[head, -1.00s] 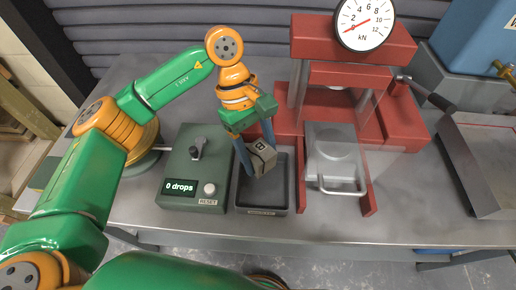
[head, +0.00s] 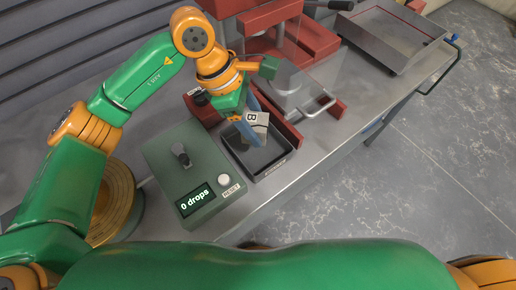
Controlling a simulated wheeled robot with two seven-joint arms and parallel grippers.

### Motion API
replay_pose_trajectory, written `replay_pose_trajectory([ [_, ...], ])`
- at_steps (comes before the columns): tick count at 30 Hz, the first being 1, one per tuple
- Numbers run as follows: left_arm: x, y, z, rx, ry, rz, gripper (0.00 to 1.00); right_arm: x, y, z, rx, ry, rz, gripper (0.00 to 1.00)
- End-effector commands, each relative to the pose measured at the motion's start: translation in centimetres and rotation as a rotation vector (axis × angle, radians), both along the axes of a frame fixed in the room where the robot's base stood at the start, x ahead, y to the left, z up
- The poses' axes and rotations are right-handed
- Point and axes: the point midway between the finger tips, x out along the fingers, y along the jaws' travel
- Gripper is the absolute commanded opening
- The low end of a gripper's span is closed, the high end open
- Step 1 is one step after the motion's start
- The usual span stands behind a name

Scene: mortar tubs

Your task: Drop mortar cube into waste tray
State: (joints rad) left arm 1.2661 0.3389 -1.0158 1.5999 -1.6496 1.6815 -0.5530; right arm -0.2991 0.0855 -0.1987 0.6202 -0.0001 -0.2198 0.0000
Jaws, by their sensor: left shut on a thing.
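The mortar cube (head: 257,121) is a small grey block with a dark letter B on its pale face. My left gripper (head: 259,130) is shut on it with blue fingers, and the cube looks tilted. The waste tray (head: 273,170) is a dark, shallow, open box with a small label on its front. The cube and fingers are over the back part of the tray; the exact height is hard to tell. The tray floor that shows is empty. My right gripper is not in view.
A green counter box (head: 166,163) reading "0 drops" stands left of the tray, with a lever and a reset button. A red press (head: 322,40) with a clear guard is behind. A metal tray (head: 375,38) lies at the back right. Floor is open at right.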

Motion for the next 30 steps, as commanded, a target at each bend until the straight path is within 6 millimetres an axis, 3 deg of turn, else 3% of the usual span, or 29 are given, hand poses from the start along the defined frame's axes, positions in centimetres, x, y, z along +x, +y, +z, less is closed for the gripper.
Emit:
replay_pose_trajectory([
  [1,0.0,0.0,-1.2,0.000,0.000,0.000,0.00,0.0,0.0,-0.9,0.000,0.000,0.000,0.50],
  [3,0.0,0.0,-1.6,-0.001,0.000,0.000,0.00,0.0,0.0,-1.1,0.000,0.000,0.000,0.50],
  [10,0.0,0.0,-1.5,-0.001,-0.001,-0.001,0.00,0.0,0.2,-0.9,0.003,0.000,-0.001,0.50],
  [11,0.0,0.0,-1.5,-0.001,-0.001,-0.001,0.70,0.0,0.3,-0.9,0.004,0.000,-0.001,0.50],
  [14,0.0,0.0,-1.5,0.000,-0.001,-0.001,0.97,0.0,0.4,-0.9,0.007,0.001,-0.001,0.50],
  [23,0.1,0.1,-1.4,0.001,-0.001,-0.001,0.97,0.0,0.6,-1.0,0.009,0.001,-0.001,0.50],
  [30,0.4,1.8,2.6,-0.001,-0.006,0.000,0.97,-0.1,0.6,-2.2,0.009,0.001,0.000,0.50],
])
